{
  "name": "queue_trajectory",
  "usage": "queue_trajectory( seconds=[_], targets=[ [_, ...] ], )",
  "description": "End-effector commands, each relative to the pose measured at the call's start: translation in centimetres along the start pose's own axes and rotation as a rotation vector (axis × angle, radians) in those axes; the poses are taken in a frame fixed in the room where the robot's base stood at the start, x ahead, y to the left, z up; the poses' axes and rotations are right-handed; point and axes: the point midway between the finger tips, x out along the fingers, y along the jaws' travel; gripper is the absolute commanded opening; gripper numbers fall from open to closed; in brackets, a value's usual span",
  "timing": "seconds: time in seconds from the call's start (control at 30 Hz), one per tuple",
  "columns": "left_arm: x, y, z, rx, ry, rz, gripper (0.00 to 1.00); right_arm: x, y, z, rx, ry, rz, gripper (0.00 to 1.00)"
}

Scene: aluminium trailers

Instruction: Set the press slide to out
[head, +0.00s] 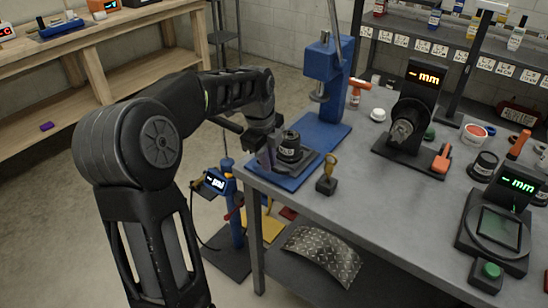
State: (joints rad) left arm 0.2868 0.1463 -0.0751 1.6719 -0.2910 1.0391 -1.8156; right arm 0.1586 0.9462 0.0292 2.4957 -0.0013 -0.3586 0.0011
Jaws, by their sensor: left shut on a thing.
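The blue press (323,72) stands near the table's back left corner, its ram above a blue base. The press slide (288,182) is a low blue plate at the table's left front corner, in front of the press, clear of the spot under the ram. A dark round labelled part (289,148) stands upright on it. My left gripper (266,154) is at the slide's left side, beside the dark part, and shut on the slide; its fingertips are partly hidden by my wrist. My right gripper is not in view.
A small brass-topped piece (327,174) stands just right of the slide. Gauges with green and orange "mm" displays (517,184) (427,77) stand further right on the grey table (385,205). A blue stand with a display (217,182) is on the floor left of the table.

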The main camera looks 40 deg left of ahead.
Motion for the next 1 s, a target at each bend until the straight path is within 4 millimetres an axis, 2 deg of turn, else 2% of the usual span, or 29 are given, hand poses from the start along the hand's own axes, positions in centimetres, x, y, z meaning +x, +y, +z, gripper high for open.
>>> queue_trajectory(
  seconds=[0.47, 0.5, 0.77, 1.0],
  targets=[
    [-0.07, 0.79, 0.0, 0.0, 0.002, 0.008, 0.0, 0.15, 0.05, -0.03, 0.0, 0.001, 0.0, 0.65],
    [-0.06, 0.8, 0.0, 0.0, 0.002, 0.008, 0.11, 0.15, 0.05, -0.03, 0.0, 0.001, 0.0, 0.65],
    [-0.09, 0.68, 0.01, 0.0, 0.001, 0.004, 0.32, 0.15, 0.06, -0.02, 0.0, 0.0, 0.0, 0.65],
    [-0.16, 0.57, 0.0, 0.0, 0.0, 0.001, 0.32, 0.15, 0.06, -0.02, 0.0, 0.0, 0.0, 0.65]
  ],
)
